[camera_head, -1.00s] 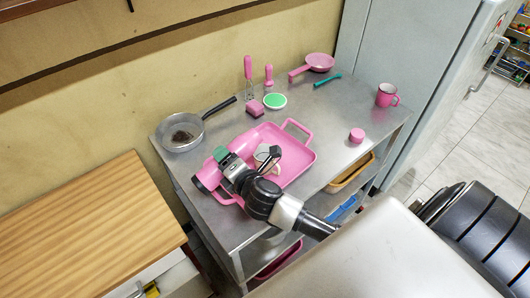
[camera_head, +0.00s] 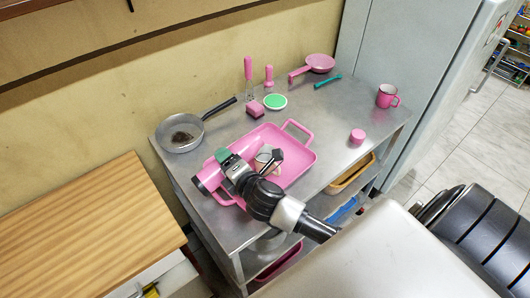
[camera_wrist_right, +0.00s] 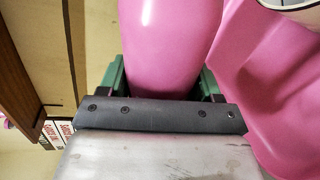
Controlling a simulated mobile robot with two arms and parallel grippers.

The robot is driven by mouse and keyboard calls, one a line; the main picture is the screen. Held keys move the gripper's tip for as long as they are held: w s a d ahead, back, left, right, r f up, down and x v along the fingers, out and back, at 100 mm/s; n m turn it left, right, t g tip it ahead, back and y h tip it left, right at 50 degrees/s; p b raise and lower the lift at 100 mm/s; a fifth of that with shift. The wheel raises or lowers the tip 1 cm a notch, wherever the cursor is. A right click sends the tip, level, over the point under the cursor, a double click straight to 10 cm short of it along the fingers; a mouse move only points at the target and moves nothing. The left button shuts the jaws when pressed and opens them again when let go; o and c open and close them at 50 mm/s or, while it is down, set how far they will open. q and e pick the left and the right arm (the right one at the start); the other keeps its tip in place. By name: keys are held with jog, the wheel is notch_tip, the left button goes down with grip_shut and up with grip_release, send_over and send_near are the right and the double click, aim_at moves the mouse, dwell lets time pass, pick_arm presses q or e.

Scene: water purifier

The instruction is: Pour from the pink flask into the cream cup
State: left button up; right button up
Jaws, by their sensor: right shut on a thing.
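The pink flask (camera_head: 211,175) lies on its side in my right gripper (camera_head: 228,161), over the left part of the pink tray. Its dark end points to the lower left. My right gripper is shut on it; in the right wrist view the pink body (camera_wrist_right: 168,45) sits between the green finger pads. The cream cup (camera_head: 263,157) is in the tray, just right of the gripper and partly hidden by it. A cream rim shows at the upper right of the right wrist view (camera_wrist_right: 292,5). I cannot see any liquid. My left gripper is not in view.
The pink tray (camera_head: 296,162) lies on a metal table (camera_head: 335,115). A pan (camera_head: 182,136) stands behind left. A pink mug (camera_head: 387,96) and a small pink round piece (camera_head: 357,136) are at the right. Utensils and a green-topped dish (camera_head: 275,101) are at the back.

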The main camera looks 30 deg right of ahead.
jog(key=shift+d+f+m, duration=0.3)
jog(key=shift+f+m, duration=0.05)
jog(key=shift+m, duration=0.15)
dwell(1.9)
dwell(0.4)
